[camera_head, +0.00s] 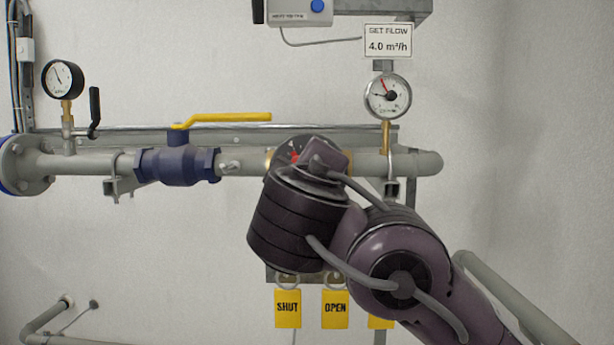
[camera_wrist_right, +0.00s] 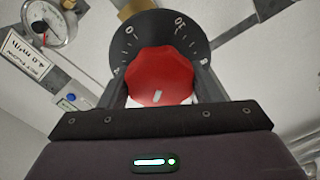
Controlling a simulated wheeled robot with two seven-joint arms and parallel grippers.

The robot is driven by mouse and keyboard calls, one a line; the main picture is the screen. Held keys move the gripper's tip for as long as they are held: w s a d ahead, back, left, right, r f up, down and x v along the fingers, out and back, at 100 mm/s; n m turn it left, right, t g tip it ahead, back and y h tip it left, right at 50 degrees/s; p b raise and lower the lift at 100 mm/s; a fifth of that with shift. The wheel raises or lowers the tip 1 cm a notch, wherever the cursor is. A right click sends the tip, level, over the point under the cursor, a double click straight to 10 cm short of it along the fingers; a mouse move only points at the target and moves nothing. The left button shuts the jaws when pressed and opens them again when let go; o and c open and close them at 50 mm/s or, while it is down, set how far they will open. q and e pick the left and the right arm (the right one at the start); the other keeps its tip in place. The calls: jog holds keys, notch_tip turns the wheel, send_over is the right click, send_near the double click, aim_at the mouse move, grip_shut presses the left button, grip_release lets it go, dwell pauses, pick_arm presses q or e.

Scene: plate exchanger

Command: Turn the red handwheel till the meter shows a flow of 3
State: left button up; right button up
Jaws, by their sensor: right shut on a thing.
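The red handwheel (camera_wrist_right: 160,72) sits in front of a dark dial ring (camera_wrist_right: 118,45) with white numbers. My right gripper (camera_wrist_right: 160,84) is shut on it, one finger on each side. In the head view only a sliver of the handwheel (camera_head: 296,157) shows past my right arm, which hides the rest. The round flow meter (camera_head: 388,97) stands above the pipe, to the right of the handwheel. Its black needle points left and a red mark points up and slightly left; its numbers are too small to read. My left gripper is not in view.
A sign (camera_head: 388,40) above the meter reads SET FLOW 4.0 m³/h. Left of the handwheel are a blue valve (camera_head: 177,165) with a yellow lever (camera_head: 225,118) and a black-rimmed gauge (camera_head: 62,79). Yellow SHUT (camera_head: 288,309) and OPEN (camera_head: 335,309) tags hang below.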

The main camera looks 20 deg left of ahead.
jog(key=n, duration=0.3)
jog(key=shift+n+p, duration=0.3)
jog(key=shift+n, duration=0.1)
jog(key=shift+f+n, duration=0.1)
jog(key=shift+n, duration=1.1)
jog(key=shift+n+p, duration=0.4)
jog(key=shift+n, duration=0.4)
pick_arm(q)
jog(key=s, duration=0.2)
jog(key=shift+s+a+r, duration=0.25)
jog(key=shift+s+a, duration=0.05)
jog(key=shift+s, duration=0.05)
pick_arm(e)
jog(key=shift+n, duration=0.3)
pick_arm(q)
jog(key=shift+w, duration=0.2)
pick_arm(e)
jog(key=shift+f, duration=0.1)
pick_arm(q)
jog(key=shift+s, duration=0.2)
pick_arm(e)
jog(key=o, duration=1)
